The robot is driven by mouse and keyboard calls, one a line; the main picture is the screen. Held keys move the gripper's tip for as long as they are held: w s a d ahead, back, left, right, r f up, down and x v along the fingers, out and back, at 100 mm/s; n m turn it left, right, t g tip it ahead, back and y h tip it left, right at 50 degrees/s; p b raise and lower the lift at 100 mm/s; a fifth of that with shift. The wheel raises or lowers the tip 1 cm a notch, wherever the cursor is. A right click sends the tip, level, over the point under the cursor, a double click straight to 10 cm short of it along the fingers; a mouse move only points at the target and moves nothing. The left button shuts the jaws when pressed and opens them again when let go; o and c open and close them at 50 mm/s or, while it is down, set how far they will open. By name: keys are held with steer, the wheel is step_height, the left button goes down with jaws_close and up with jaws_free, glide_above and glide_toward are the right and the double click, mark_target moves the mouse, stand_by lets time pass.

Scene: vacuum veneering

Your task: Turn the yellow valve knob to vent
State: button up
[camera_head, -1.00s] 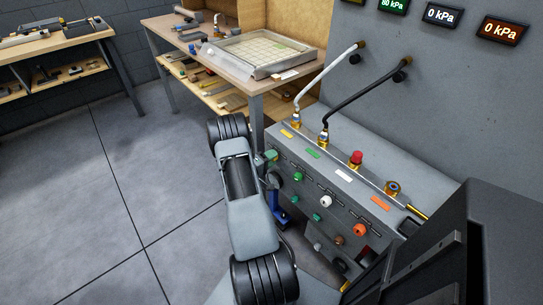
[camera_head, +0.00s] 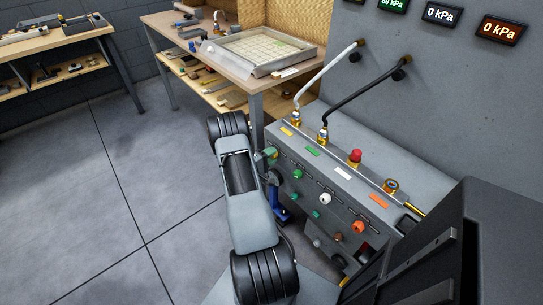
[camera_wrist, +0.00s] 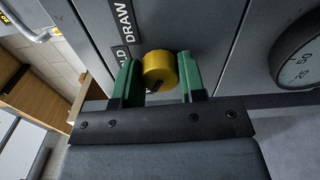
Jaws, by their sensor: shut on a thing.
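The yellow valve knob (camera_wrist: 160,68) sits on the grey panel in the wrist view, between the two green fingers of my gripper (camera_wrist: 158,80). My gripper is shut on it, one finger at each side. A dark mark on the knob points toward the lower left of the picture. Beside it are a "DRAW" label (camera_wrist: 124,20) and a partly hidden label ending in "LD" (camera_wrist: 122,56). No vent label shows. In the head view my gripper (camera_head: 271,154) is at the left end of the console front, and the knob cannot be made out there.
A dial gauge (camera_wrist: 299,55) is right of the knob in the wrist view. The console (camera_head: 335,160) carries several coloured knobs and hose fittings. A workbench (camera_head: 185,38) with a gridded tray (camera_head: 262,71) stands behind. The floor at left is clear.

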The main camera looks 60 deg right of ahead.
steer(key=o, duration=0.9)
steer(key=v, duration=1.3)
steer(key=shift+w+a, duration=0.1)
steer(key=shift+a, duration=0.25)
